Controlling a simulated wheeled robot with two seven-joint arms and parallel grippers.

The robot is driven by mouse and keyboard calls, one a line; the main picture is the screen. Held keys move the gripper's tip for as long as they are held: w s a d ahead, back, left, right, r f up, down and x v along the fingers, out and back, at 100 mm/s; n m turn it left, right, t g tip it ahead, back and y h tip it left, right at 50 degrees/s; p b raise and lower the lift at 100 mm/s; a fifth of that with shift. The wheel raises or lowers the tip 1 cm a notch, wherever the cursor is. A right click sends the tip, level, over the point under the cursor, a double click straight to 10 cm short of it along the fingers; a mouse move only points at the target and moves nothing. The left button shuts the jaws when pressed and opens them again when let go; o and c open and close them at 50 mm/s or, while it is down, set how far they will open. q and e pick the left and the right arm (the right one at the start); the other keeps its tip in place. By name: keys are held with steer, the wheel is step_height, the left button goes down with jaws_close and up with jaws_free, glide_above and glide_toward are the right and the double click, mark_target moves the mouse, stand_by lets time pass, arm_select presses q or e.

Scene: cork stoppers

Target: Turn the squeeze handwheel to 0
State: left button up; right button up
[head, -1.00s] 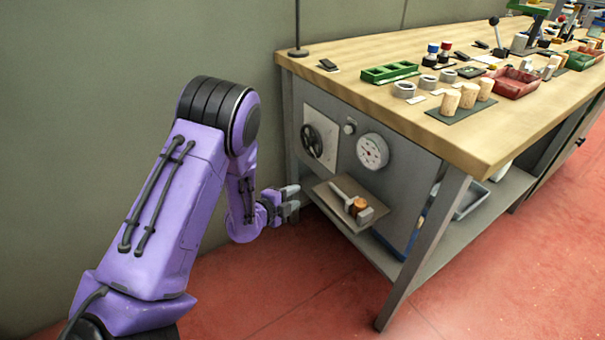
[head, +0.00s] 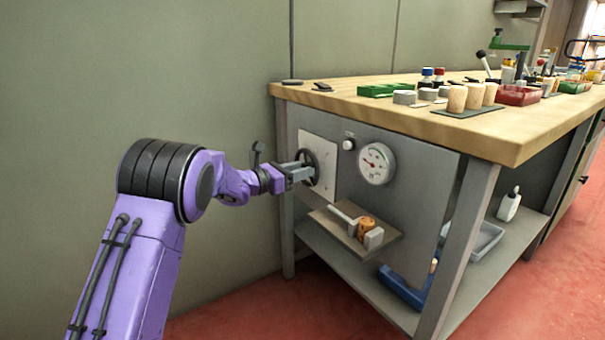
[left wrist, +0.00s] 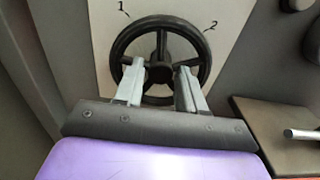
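The squeeze handwheel (left wrist: 160,23) is a black spoked wheel on a white plate (left wrist: 104,40) on the bench's side panel. In the left wrist view the plate shows a "1" at the wheel's upper left and a "2" at its upper right; no "0" is visible. In the head view the handwheel (head: 314,157) is partly hidden by my left gripper (head: 308,172). In the left wrist view my left gripper (left wrist: 160,78) is open, its fingertips apart at the wheel, one on each side of the hub area. I cannot tell whether they touch it. My right gripper is not in view.
A round dial gauge (head: 376,163) and a small knob (head: 349,144) are right of the plate. A small shelf (head: 338,236) with a clamp and cork juts out below. The wooden bench top (head: 440,125) overhangs above. Wall space left of the bench is free.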

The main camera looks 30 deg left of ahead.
arm_select(q)
steer(key=shift+w+d, duration=0.2)
steer(key=shift+w, duration=0.2)
jaws_close()
steer(key=shift+n, duration=0.3)
